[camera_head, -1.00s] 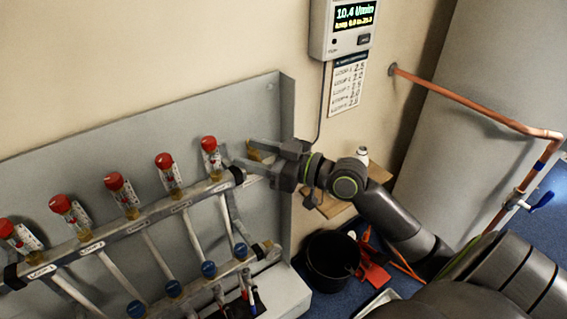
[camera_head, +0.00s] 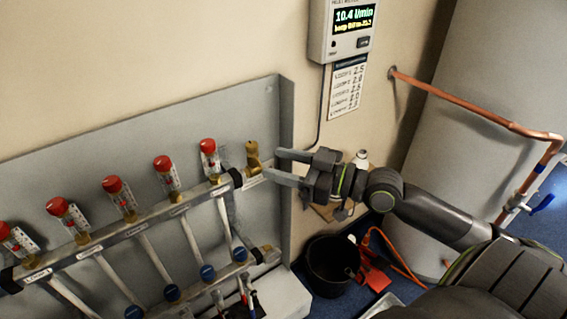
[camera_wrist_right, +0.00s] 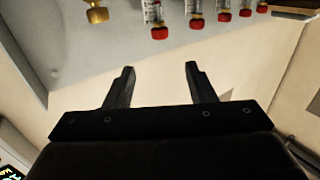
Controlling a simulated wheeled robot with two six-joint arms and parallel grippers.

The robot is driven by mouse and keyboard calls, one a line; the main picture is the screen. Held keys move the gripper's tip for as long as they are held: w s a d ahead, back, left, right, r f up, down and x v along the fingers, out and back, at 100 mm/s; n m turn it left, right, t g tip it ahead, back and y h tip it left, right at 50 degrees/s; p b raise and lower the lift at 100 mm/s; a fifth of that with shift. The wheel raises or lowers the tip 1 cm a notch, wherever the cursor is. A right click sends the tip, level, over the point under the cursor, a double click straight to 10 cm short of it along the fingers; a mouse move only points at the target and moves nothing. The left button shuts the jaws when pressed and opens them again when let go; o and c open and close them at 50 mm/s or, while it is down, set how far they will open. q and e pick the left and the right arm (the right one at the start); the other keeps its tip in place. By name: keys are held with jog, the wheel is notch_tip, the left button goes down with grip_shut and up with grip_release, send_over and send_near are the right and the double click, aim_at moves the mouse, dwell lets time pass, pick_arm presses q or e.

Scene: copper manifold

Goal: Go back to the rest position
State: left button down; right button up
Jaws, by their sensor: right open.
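My right gripper (camera_head: 288,167) is open and empty, to the right of the manifold's end. Its two fingers point left toward the brass fitting (camera_head: 253,157) at the end of the upper manifold bar (camera_head: 150,217), with a gap between. In the right wrist view the open fingers (camera_wrist_right: 160,75) hold nothing, and the brass fitting (camera_wrist_right: 97,12) shows at the upper left. Red-capped flow meters (camera_head: 166,172) stand in a row along the upper bar. My left gripper is not in view.
A display unit (camera_head: 343,30) hangs on the wall above a paper chart (camera_head: 347,86). A black bucket (camera_head: 331,270) and red items (camera_head: 372,278) are on the floor below my right arm. A copper pipe (camera_head: 470,105) runs along the grey cylinder (camera_head: 490,60) at right.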

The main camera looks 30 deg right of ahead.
jog(key=w+d+f+m+h, duration=0.2)
jog(key=d+f+h, duration=0.1)
jog(key=d+f, duration=0.35)
jog(key=w+d+f+m+h, duration=0.3)
jog(key=d+f+h, duration=0.15)
jog(key=f, duration=0.35)
jog(key=s+d+f+m+g+h+p, duration=0.15)
jog(key=s+d+f, duration=0.25)
jog(key=f, duration=0.8)
jog(key=s+d+f+m+g+h+b, duration=0.1)
jog(key=s+d+f+m+g+h, duration=0.2)
jog(key=f, duration=0.9)
jog(key=s+a+f+n+g, duration=0.1)
jog(key=s+a+f+g, duration=0.1)
jog(key=s+f, duration=0.7)
jog(key=s+a+f+g, duration=0.2)
jog(key=s+f+g, duration=0.1)
jog(key=s+f, duration=0.55)
jog(key=s+a+f+g, duration=0.1)
jog(key=s+a+f, duration=0.2)
jog(key=s, duration=0.3)
jog(key=s+a+f+g, duration=0.1)
jog(key=s+a+f, duration=0.2)
jog(key=s, duration=0.3)
jog(key=s+a+f+g+p, duration=0.1)
jog(key=s+a+f+g, duration=0.1)
jog(key=s+a, duration=0.3)
jog(key=shift+s+f+n+y, duration=0.3)
jog(key=shift+s+f+n, duration=0.15)
jog(key=shift+s+f, duration=0.15)
